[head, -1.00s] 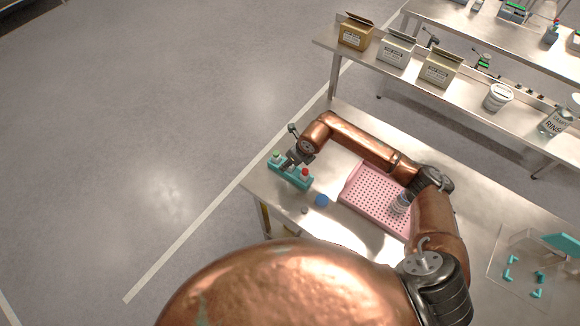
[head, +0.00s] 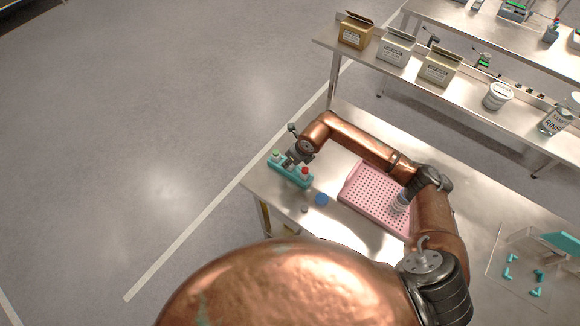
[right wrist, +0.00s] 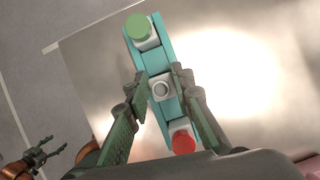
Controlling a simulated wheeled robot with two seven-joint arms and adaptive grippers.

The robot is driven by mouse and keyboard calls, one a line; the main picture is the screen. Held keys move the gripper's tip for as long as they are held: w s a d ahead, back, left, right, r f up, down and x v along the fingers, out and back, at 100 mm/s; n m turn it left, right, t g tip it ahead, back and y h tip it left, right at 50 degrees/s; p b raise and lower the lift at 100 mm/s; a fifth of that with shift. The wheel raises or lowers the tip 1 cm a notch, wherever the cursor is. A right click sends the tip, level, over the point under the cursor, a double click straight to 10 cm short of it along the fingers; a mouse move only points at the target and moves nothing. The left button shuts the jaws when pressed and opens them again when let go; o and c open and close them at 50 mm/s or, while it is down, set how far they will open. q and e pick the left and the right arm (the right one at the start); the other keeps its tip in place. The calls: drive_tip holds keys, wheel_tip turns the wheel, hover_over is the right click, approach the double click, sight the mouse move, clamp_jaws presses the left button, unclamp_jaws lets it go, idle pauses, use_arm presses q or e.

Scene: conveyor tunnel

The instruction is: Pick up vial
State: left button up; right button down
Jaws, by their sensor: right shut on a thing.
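The teal rack (head: 290,174) stands near the left corner of the table and holds a row of vials. In the right wrist view, a green-capped vial (right wrist: 139,28) is at one end and a red-capped vial (right wrist: 182,142) at the other. Between them is a pale vial with an open-looking round top (right wrist: 160,89). My right gripper (right wrist: 162,86) is shut on this middle vial, one finger on each side, with the vial still in the rack (right wrist: 156,57). My left gripper (right wrist: 48,150) shows at the lower left of the right wrist view, fingers apart and empty.
A blue round cap (head: 321,200) and a small grey piece (head: 304,210) lie beside the rack. A pink perforated tray (head: 366,197) with a bottle (head: 399,204) is to the right. A clear bin with teal pieces (head: 522,265) is farther right. Boxes line the back table (head: 465,88).

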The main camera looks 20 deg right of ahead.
drive_tip(key=shift+r, duration=0.15)
wheel_tip(320, 180, up, 10)
drive_tip(key=shift+f+b, duration=0.1)
drive_tip(key=shift+b, duration=0.75)
use_arm(q)
drive_tip(key=shift+w+f, duration=0.25)
drive_tip(key=shift+f, duration=0.6)
use_arm(e)
drive_tip(key=shift+s, duration=0.1)
drive_tip(key=c, duration=2.3)
unclamp_jaws()
clamp_jaws()
